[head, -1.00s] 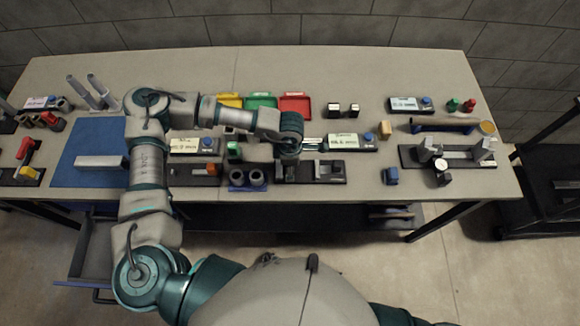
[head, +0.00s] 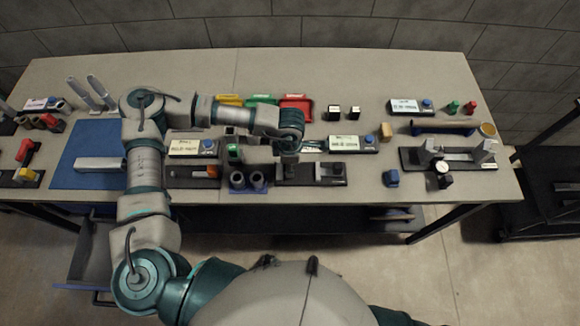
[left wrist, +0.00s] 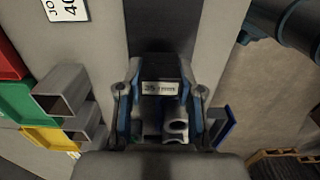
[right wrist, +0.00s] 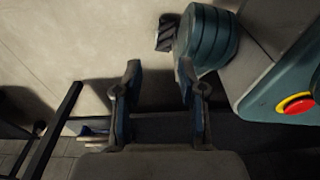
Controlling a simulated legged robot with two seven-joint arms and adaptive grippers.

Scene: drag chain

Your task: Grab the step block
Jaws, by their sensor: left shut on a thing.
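The step block is a dark block with a white "35 mm" label in the left wrist view (left wrist: 160,70). It fills the space between the two fingers of my left gripper (left wrist: 160,100), which is shut on it. In the head view my left gripper (head: 288,160) points down over the dark fixture plate (head: 325,182) near the table's front; the block is mostly hidden there by the gripper. I cannot tell whether the block touches the plate. My right gripper (right wrist: 160,76) is open and empty in the right wrist view, away from the block.
Blue tube holders (head: 248,182) stand just left of the gripper. A grey block (head: 330,171) sits on the plate's right part. Red (head: 296,108), green and yellow bins lie behind.

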